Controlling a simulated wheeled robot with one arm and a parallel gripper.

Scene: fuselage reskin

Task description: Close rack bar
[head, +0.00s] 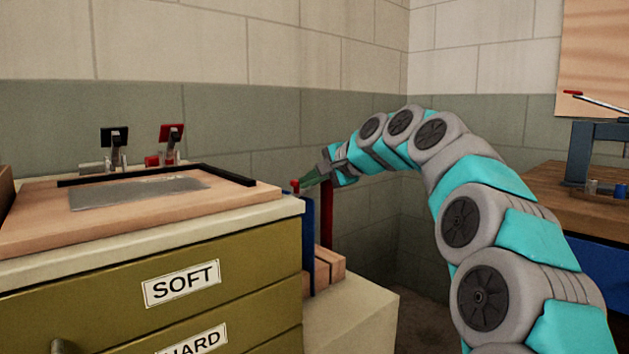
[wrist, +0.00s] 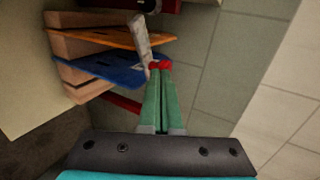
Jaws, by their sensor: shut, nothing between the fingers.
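My gripper (head: 303,181) is at the rack just right of the olive cabinet, with its green fingers together and nothing between them. In the wrist view the shut fingers (wrist: 160,80) end at a small red piece (wrist: 160,65), beside a pale grey bar (wrist: 140,38). The bar runs across the edges of an orange sheet (wrist: 115,37) and a blue sheet (wrist: 108,70) standing in the rack. I cannot tell whether the red piece belongs to the bar or whether the fingers touch it. The rack's wooden blocks (head: 328,264) show below my gripper.
A red post (head: 327,212) stands behind the rack. The olive cabinet (head: 215,262), with SOFT and HARD labels, carries a board with a metal sheet (head: 135,192) and clamps. A workbench (head: 577,190) is at the right. The wall (head: 365,150) is close behind.

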